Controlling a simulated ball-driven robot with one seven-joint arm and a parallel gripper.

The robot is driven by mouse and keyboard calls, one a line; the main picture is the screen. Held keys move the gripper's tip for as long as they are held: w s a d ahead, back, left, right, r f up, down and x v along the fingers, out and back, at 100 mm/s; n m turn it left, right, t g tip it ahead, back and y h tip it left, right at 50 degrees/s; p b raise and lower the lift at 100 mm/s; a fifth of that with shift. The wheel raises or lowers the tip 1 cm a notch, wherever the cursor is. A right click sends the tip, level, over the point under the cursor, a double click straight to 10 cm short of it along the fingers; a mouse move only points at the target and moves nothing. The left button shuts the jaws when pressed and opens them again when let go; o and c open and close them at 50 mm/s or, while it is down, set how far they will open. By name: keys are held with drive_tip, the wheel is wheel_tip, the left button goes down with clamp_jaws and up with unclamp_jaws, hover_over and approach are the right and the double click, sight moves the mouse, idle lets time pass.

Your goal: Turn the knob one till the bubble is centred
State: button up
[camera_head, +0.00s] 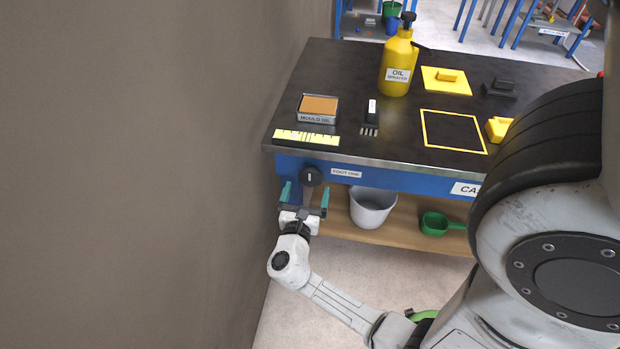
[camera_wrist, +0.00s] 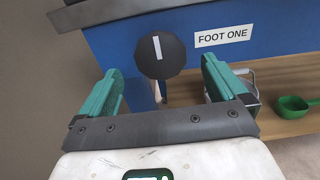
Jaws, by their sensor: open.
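The black round knob (camera_head: 311,176) is on the blue front panel at the table's left end, beside the label FOOT ONE (camera_head: 346,173). In the wrist view the knob (camera_wrist: 161,55) carries a white mark that stands nearly upright, tilted slightly left at its top. My gripper (camera_head: 306,191) is open just in front of the knob. In the wrist view its two teal fingers (camera_wrist: 160,75) lie to the left and right below the knob, apart from it. I cannot make out a bubble in either view.
A yellow marked strip (camera_head: 306,138) lies at the table's front left edge. A grey bucket (camera_head: 372,208) and green scoop (camera_head: 436,223) sit below. A wall rises close at left.

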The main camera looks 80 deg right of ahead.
sight(309, 182)
drive_tip(key=shift+w+d, duration=0.15)
drive_tip(key=shift+d, duration=2.6)
drive_tip(key=shift+c, duration=0.2)
drive_tip(key=c, duration=1)
drive_tip(key=shift+o, duration=0.2)
drive_tip(key=shift+m+b, duration=0.3)
drive_tip(key=shift+b, duration=0.1)
